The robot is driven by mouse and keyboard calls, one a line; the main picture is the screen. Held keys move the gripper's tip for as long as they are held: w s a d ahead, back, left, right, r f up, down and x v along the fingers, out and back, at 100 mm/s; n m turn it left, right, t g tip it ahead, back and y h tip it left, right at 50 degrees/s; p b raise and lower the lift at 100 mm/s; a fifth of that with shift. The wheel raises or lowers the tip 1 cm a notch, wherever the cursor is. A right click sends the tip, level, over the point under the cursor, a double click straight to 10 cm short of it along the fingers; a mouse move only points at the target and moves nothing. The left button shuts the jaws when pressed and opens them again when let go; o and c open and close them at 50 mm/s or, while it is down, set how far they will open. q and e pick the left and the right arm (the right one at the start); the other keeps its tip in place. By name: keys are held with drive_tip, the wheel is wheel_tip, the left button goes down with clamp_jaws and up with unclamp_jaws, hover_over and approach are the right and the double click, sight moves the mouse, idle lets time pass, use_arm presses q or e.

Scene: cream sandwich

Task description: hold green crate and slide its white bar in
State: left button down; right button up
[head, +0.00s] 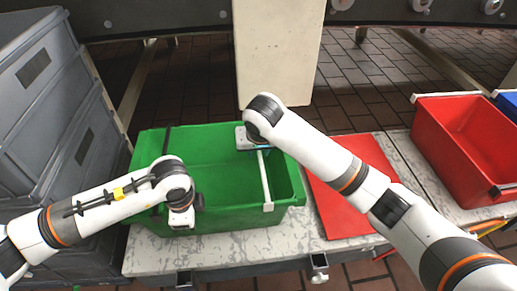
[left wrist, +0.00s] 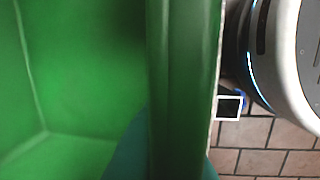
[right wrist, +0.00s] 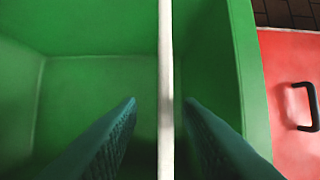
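The green crate (head: 210,160) stands on the worn table. Its white bar (head: 265,180) runs front to back across the crate, right of its middle; a white end piece hangs at the front rim. My left gripper (head: 190,215) is at the crate's front wall. In the left wrist view its teal fingers (left wrist: 170,165) lie close against both sides of the crate wall (left wrist: 180,70). My right gripper (head: 253,150) is over the bar's far part. In the right wrist view its open fingers (right wrist: 160,105) straddle the white bar (right wrist: 165,60), with gaps on both sides.
A red lid or panel with a black handle (right wrist: 305,105) lies right of the crate, partly behind my right arm. A red crate (head: 465,145) stands further right. Grey stacked crates (head: 45,110) stand close on the left. A pale post (head: 275,50) rises behind.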

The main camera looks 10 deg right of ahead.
use_arm(q)
drive_tip(key=shift+d, duration=0.1)
use_arm(e)
drive_tip(key=v, duration=1.2)
use_arm(q)
drive_tip(key=c, duration=1.5)
unclamp_jaws()
